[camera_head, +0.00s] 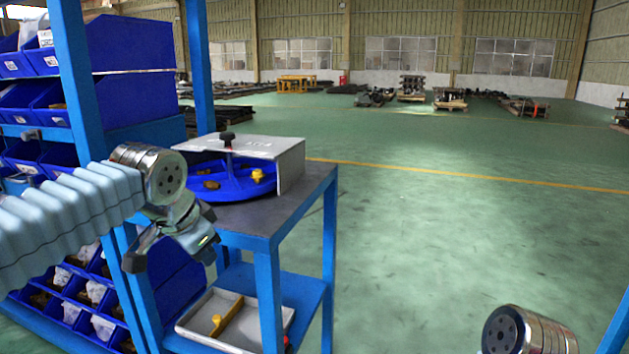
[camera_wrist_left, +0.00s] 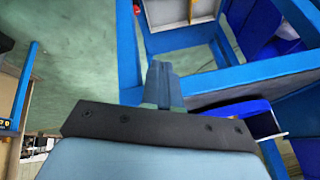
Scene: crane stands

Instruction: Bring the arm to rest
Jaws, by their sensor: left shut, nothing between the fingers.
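My left arm comes in from the left in the head view. Its gripper (camera_head: 204,246) hangs in front of the blue-framed table (camera_head: 262,244), near its left end. In the left wrist view the two fingers (camera_wrist_left: 162,84) lie together, shut with nothing between them. On the table sits a round blue tray (camera_head: 232,185) with yellow and brown parts in it. A light grey panel piece with a black knob (camera_head: 245,147) stands over the tray. Of my right arm only a metal joint shows at the bottom right; its gripper is out of view.
A blue rack with blue bins (camera_head: 140,45) stands at the left, close to my left arm. A grey tray (camera_head: 262,338) with a yellow part lies on the table's lower shelf. The green floor (camera_head: 450,230) to the right is open. Pallets with dark parts stand far back.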

